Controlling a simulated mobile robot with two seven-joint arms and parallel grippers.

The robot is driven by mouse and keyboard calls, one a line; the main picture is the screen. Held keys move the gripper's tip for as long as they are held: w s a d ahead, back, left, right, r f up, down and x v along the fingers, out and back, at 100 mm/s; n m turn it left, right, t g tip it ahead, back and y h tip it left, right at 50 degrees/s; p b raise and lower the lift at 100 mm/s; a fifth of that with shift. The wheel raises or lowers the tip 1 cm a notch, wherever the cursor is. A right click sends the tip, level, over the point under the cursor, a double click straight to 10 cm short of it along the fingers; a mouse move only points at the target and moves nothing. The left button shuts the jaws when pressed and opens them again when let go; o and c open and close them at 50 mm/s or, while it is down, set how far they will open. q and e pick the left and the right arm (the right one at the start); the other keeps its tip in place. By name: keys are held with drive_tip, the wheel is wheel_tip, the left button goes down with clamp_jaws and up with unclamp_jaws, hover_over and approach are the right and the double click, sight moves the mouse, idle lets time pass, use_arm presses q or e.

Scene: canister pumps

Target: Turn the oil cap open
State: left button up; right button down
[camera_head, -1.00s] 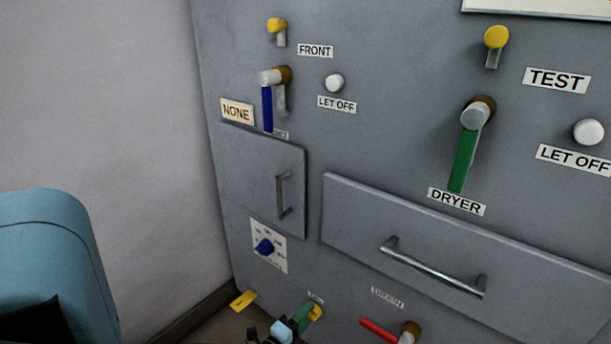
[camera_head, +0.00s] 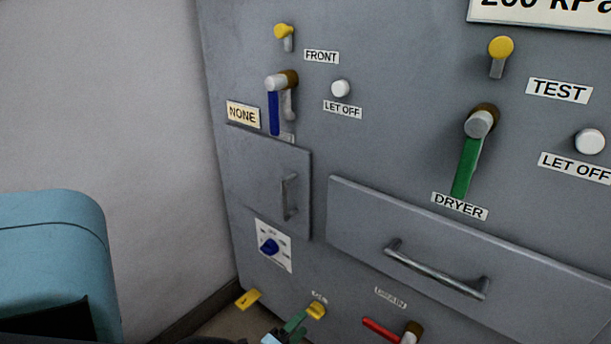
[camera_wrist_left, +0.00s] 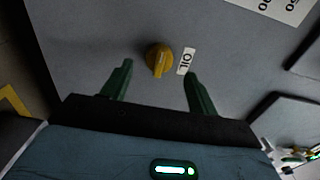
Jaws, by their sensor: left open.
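The oil cap is a yellow round knob with a raised grip (camera_wrist_left: 158,57), on the grey panel beside a white OIL label (camera_wrist_left: 187,61). In the head view the cap (camera_head: 317,311) shows low on the panel, partly behind a green finger. My left gripper (camera_wrist_left: 158,78) is open and empty. Its two green fingers stand to either side of the cap in the wrist view, apart from it, with the cap a little beyond the tips. In the head view only part of the left gripper (camera_head: 293,323) shows at the bottom edge. My right gripper is not in view.
A red-handled valve (camera_head: 382,330) sits right of the cap. A blue dial (camera_head: 270,247), a small door (camera_head: 265,178) and a wide drawer with a handle (camera_head: 437,268) are above. A yellow piece (camera_head: 248,299) lies near the floor at the left.

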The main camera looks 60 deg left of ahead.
use_arm(q)
drive_tip(key=v, duration=0.3)
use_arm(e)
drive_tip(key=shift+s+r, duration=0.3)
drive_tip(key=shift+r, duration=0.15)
